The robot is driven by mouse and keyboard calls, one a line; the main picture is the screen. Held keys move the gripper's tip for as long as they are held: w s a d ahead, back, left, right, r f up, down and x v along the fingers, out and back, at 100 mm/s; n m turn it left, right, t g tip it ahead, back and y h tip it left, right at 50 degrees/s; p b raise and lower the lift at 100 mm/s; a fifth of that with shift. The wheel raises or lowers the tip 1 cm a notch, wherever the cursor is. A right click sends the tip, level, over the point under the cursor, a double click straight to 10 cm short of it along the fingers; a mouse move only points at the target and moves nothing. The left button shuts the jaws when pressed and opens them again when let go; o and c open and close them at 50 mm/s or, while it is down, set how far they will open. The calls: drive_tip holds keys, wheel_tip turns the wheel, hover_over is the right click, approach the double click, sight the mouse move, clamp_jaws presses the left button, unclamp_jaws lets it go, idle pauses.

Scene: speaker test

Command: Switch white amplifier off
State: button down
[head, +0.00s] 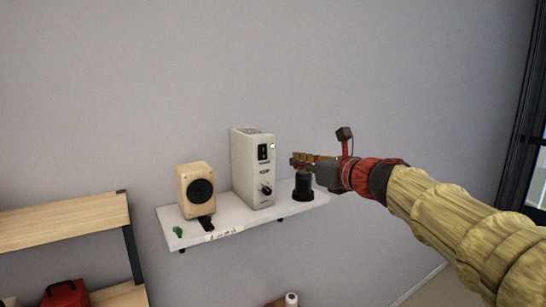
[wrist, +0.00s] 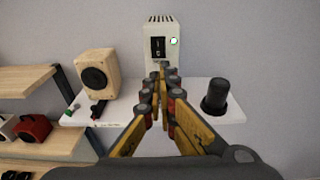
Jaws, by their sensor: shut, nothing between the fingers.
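The white amplifier (head: 250,180) stands upright on a white wall shelf. My gripper (head: 294,161) is shut and empty, to the right of the amplifier in the head view. I cannot tell whether the fingertips touch it.
A wooden speaker (head: 195,190) stands left of the amplifier. A black cylinder (head: 303,187) stands on the shelf (head: 235,222) at right, beneath my gripper. A small green item (head: 178,231) and a dark one lie near the front. Wooden shelving (head: 60,222) is lower left.

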drive_tip(key=p, duration=0.3)
approach(266, 156)
drive_tip(key=x, duration=0.7)
drive_tip(key=shift+f+b, duration=0.1)
drive_tip(key=shift+b, duration=0.35)
drive_tip(key=shift+a+f+b, duration=0.1)
drive_tip(key=shift+f+b, duration=0.15)
drive_tip(key=shift+b, duration=0.8)
drive_tip(key=shift+w+a+f+t+b, duration=0.1)
drive_tip(key=shift+w+t+b, duration=0.15)
drive_tip(key=shift+b, duration=0.85)
drive_tip(key=t+y+b, duration=0.1)
drive_tip(key=b, duration=0.7)
drive_tip(key=shift+t+b, duration=0.35)
drive_tip(key=shift+b, duration=0.05)
